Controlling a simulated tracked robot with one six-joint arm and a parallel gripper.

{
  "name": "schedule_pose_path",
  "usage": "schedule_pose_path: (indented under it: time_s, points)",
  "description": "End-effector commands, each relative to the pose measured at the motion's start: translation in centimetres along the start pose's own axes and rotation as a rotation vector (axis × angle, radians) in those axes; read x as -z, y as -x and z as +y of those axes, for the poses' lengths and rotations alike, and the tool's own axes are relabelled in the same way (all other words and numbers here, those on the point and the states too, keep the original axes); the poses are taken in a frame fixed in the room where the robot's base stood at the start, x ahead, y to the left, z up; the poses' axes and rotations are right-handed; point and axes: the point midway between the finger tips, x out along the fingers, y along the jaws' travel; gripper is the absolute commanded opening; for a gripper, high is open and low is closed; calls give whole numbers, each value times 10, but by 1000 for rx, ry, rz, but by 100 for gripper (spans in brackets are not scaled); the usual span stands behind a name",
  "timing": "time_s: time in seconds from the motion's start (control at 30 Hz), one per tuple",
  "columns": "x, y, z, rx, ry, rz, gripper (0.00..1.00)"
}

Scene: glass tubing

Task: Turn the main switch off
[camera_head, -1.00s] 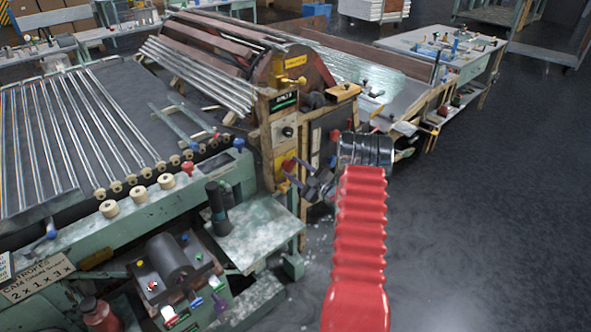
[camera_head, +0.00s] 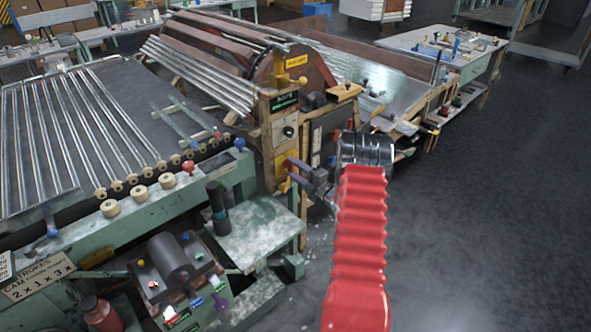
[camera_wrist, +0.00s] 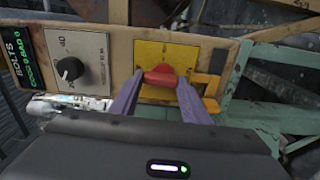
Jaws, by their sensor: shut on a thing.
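The main switch is a red knob (camera_wrist: 160,76) on a square yellow plate (camera_wrist: 163,52), set in a tan panel. In the wrist view the knob's grip lies roughly sideways across the plate. My gripper (camera_wrist: 161,82) has its two purple fingers on either side of the knob, shut on it. In the head view my gripper (camera_head: 288,172) reaches the front of the panel post from the right. The knob is mostly hidden by the fingers there, and its exact turn angle is hard to tell.
A black dial (camera_wrist: 70,69) on a pale plate and a green-lettered display (camera_wrist: 15,50) are left of the switch. A green frame (camera_wrist: 255,110) stands at right. A green bench top (camera_head: 245,235) is below my gripper. Open floor (camera_head: 500,220) lies to the right.

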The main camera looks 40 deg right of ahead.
Motion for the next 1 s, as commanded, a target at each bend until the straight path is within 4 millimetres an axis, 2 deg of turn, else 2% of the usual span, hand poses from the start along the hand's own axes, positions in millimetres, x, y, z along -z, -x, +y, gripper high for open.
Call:
schedule_pose_path:
  time_s: [0.6,0.63,0.87,1.0]
  points:
    - [5,0,-6,10,50,8,20]
    - [5,1,-6,10,50,8,44]
    - [3,0,-4,6,51,5,60]
    - [2,0,-3,4,52,4,61]
